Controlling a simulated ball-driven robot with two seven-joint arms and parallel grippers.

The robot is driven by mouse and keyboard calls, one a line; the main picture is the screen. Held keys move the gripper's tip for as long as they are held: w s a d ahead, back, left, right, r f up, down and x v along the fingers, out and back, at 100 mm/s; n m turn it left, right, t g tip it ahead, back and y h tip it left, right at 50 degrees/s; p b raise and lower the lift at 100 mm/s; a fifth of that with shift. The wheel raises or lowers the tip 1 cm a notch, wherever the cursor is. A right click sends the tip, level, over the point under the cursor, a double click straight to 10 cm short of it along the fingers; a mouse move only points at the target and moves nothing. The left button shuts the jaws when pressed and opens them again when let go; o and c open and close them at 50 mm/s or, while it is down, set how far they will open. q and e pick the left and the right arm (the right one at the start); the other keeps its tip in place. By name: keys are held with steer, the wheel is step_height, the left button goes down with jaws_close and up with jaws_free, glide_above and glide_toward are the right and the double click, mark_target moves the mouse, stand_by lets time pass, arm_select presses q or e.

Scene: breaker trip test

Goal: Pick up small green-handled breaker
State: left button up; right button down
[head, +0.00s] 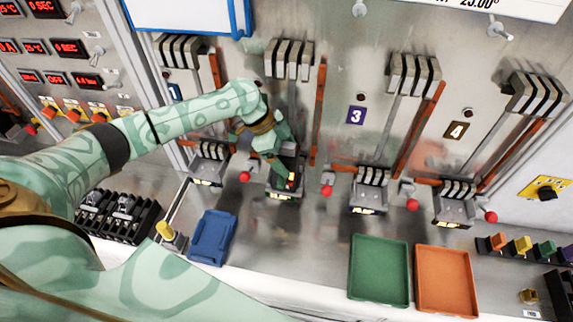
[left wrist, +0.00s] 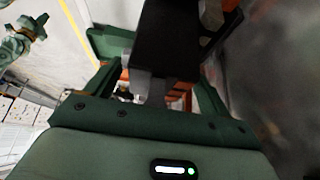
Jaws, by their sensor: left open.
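A row of small breakers with coloured handles stands at the right edge of the head view. The green-handled one (head: 545,250) is between a yellow handle and a purple one. My left gripper (head: 279,163) is far to its left, reaching down at the second test station (head: 284,190). The jaws are open, and something red and green shows in that station below them. In the left wrist view the open left jaws (left wrist: 158,88) stand around a black block (left wrist: 165,40) with orange parts beneath. A small mint-green claw shape (left wrist: 28,34) at top left looks like my right gripper; its jaws are unclear.
A blue tray (head: 193,254), a green tray (head: 352,295) and an orange tray (head: 419,300) lie along the front ledge. Levers with red knobs stick out beside the stations. Dark breaker blocks (head: 118,217) stand at left. The ledge between blue and green trays is clear.

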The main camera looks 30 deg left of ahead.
arm_select(q)
steer(key=shift+a, duration=0.1)
steer(key=shift+s, duration=0.1)
steer(key=c, duration=1.5)
steer(key=shift+c, duration=1.4)
steer(key=shift+r, duration=0.15)
